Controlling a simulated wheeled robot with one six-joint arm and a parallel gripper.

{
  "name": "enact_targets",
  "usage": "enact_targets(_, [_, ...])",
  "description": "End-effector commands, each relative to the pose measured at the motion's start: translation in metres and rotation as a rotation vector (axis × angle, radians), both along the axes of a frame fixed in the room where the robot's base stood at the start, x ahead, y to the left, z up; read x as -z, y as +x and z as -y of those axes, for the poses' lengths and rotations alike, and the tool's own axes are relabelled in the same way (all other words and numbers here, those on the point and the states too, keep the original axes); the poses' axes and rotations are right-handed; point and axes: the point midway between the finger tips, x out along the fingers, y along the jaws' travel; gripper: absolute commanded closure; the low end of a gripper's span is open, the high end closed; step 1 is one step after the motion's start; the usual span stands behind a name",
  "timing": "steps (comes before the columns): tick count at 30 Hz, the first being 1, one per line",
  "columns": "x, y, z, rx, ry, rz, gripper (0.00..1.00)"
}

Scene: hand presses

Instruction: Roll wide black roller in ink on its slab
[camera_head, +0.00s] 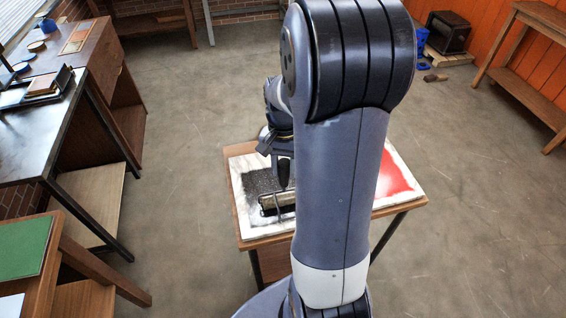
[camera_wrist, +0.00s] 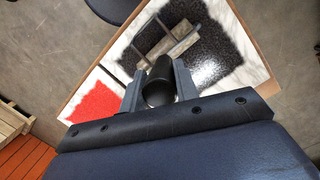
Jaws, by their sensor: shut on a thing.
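My gripper (camera_wrist: 158,82) is shut on the dark round handle (camera_wrist: 157,90) of the roller, seen between its two fingers in the wrist view. The roller (camera_head: 272,205) lies across the near part of the black ink patch (camera_head: 258,182) in the head view. In the wrist view the roller (camera_wrist: 174,46) looks grey and streaked. I cannot tell whether it touches the slab. The pale marble slab (camera_head: 239,204) is on a small wooden table. My gripper also shows in the head view (camera_head: 283,172), above the ink. My arm hides the table's middle.
A red ink patch (camera_head: 395,174) lies right of the black one, also at left in the wrist view (camera_wrist: 95,101). A desk and benches (camera_head: 35,130) stand at left. A wooden bench (camera_head: 535,75) stands at right. The floor around the table is clear.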

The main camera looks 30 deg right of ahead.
Motion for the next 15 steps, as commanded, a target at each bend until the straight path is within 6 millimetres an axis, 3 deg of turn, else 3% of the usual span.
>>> enact_targets(15, [0.002, -0.034, -0.01, 0.0, 0.001, -0.002, 0.91])
